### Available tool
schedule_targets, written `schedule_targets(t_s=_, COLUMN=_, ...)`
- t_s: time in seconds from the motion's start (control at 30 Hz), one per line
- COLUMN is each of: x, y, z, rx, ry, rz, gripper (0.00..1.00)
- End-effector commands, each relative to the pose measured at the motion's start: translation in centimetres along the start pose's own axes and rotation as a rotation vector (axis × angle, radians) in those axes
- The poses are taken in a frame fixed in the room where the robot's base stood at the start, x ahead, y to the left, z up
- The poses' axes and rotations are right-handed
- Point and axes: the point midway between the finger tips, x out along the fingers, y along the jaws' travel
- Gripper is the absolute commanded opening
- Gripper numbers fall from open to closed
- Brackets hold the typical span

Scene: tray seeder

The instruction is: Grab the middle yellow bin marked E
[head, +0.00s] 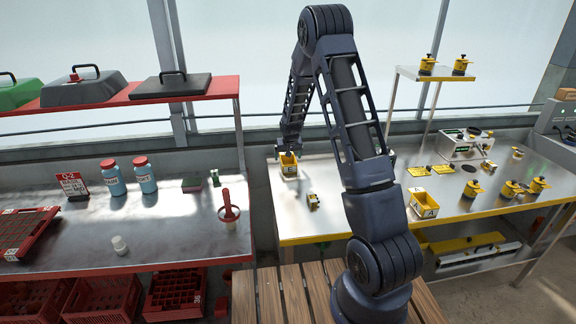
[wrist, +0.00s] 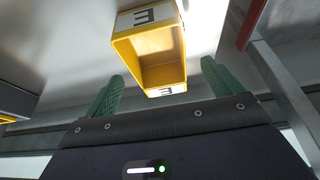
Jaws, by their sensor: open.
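The yellow bin marked E (wrist: 178,72) shows in the wrist view as an open box with white E labels on two sides. In the head view a yellow bin (head: 289,170) stands near the left end of the steel table, under my gripper (head: 289,150). In the wrist view my gripper (wrist: 160,82) is open, with one green finger left and one right of the bin. I cannot tell whether either finger touches it.
A yellow bin marked A (head: 422,205) stands further right on the steel table (head: 340,215). A small yellow and dark item (head: 313,200) lies near the bin under my gripper. A red-edged bench (head: 170,220) stands left, across a gap.

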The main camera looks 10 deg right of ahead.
Motion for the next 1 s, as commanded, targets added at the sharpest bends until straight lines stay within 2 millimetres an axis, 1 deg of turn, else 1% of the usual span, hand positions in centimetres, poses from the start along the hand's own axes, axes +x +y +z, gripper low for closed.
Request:
schedule_targets(t_s=0.03, x=0.8, y=0.1, z=0.1, rx=0.0, ry=-0.003, rz=0.001, gripper=0.91)
schedule_targets(t_s=0.13, x=2.1, y=0.2, z=0.1, rx=0.0, ry=-0.004, rz=0.001, gripper=0.91)
schedule_targets(t_s=0.3, x=3.7, y=0.2, z=0.0, rx=0.0, ry=-0.002, rz=0.001, gripper=0.91)
schedule_targets(t_s=0.53, x=3.8, y=0.2, z=0.0, rx=0.0, ry=-0.001, rz=0.0, gripper=0.91)
schedule_targets(t_s=0.57, x=3.8, y=0.2, z=0.0, rx=0.0, ry=-0.001, rz=0.0, gripper=0.87)
schedule_targets(t_s=0.6, x=3.8, y=0.2, z=0.0, rx=0.0, ry=-0.001, rz=0.0, gripper=0.79)
schedule_targets(t_s=0.67, x=3.8, y=0.2, z=0.0, rx=0.0, ry=-0.001, rz=0.0, gripper=0.67)
schedule_targets(t_s=0.8, x=3.8, y=0.2, z=0.0, rx=0.0, ry=-0.001, rz=0.0, gripper=0.4)
schedule_targets(t_s=1.0, x=3.8, y=0.2, z=0.0, rx=0.0, ry=-0.001, rz=0.0, gripper=0.39)
